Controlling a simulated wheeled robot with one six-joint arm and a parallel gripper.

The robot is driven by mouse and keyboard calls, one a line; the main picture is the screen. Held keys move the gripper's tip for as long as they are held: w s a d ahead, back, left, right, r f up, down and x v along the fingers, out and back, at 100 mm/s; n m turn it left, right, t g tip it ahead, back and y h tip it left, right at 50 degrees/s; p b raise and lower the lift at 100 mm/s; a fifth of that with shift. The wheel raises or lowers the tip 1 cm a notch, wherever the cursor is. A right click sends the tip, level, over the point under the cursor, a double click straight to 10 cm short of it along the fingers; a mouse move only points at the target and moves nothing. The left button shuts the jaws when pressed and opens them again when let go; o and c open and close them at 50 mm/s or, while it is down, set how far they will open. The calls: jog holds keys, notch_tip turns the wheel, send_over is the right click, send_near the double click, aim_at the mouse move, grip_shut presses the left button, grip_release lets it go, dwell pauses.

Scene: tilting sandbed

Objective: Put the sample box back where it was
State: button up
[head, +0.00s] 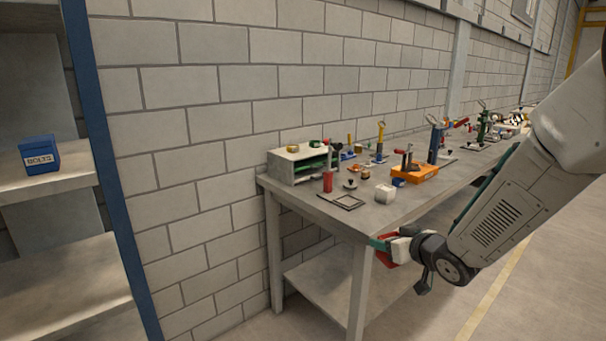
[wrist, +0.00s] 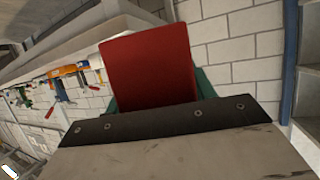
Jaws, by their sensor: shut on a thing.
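A red box (wrist: 150,65), which may be the sample box, sits between the teal fingers of my gripper (wrist: 158,88) in the wrist view. My gripper is shut on it. In the head view my gripper (head: 383,248) hangs in front of the near end of the workbench, with a bit of the red box (head: 386,259) showing below the teal finger. The workbench (head: 384,212) has a dark square outline (head: 345,201) lying near its left front corner, with nothing inside it. Most of the box is hidden in the head view.
A small grey rack (head: 290,170) stands at the bench's left end. A red cylinder (head: 327,182), a white block (head: 385,194) and an orange tray (head: 416,174) stand near the square. A blue bolts box (head: 40,155) sits on the left shelf. The floor at right is clear.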

jog(key=d+f+m+h, duration=0.5)
jog(key=f+h, duration=0.1)
jog(key=f, duration=0.7)
jog(key=s+f+t, duration=0.1)
jog(key=s+f, duration=0.4)
jog(key=f, duration=0.2)
jog(key=shift+f+y, duration=0.3)
jog(key=shift+f, duration=0.05)
